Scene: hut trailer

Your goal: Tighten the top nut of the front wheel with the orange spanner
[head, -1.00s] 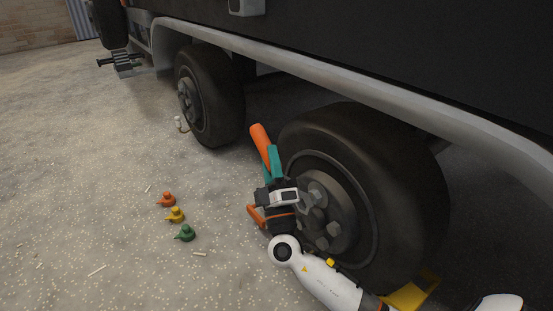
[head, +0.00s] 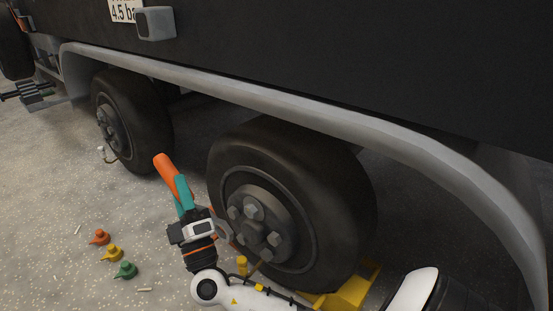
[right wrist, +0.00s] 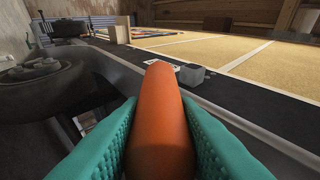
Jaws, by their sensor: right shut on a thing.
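The orange spanner (head: 164,166) is held in my right gripper (head: 184,194), whose teal fingers are shut on it. Its orange end sticks up past the fingers and also shows in the right wrist view (right wrist: 160,115). A grey jaw (head: 222,230) shows beside the wrist, at the left edge of the nearer wheel's hub. The nearer wheel (head: 330,190) has several grey nuts around its hub; the top nut (head: 253,205) is in plain sight. The jaw is left of and below that nut, apart from it in the picture. My left gripper is not in view.
A yellow chock (head: 350,290) lies against the nearer wheel. The other wheel (head: 140,120) stands farther left. Orange (head: 99,237), yellow (head: 112,253) and green (head: 125,270) small pieces lie on the gravel. The grey fender (head: 300,97) overhangs the wheels.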

